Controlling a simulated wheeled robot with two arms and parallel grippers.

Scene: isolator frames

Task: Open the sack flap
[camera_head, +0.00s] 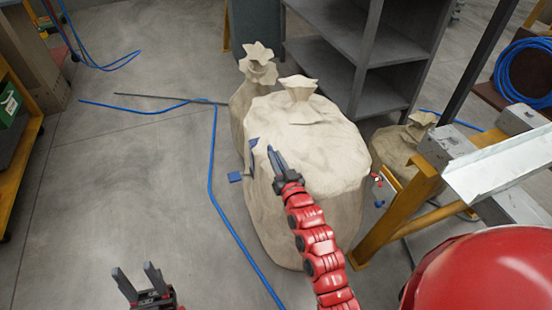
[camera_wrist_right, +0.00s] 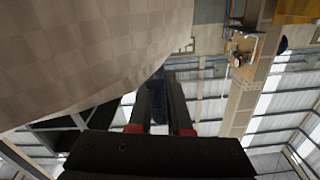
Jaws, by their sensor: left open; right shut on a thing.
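The large beige sack (camera_head: 310,150) stands upright on the floor in the middle of the head view, with a gathered top. A flap (camera_head: 252,160) with small blue patches shows at its upper left side. My right gripper (camera_head: 272,150) reaches over the sack beside this flap. In the right wrist view its fingers (camera_wrist_right: 160,100) are shut on a dark bluish piece, seemingly part of the flap, and the sack (camera_wrist_right: 80,50) fills the upper left. The held part is mostly hidden in the head view. My left gripper (camera_head: 137,283) is open and empty, low at the left, away from the sack.
A second tied sack (camera_head: 258,72) stands behind, and a smaller sack (camera_head: 400,145) lies to the right. A grey shelf (camera_head: 370,50) is behind them. A yellow frame (camera_head: 395,215) stands close on the right. A blue hose (camera_head: 212,160) crosses the floor; the left floor is mostly clear.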

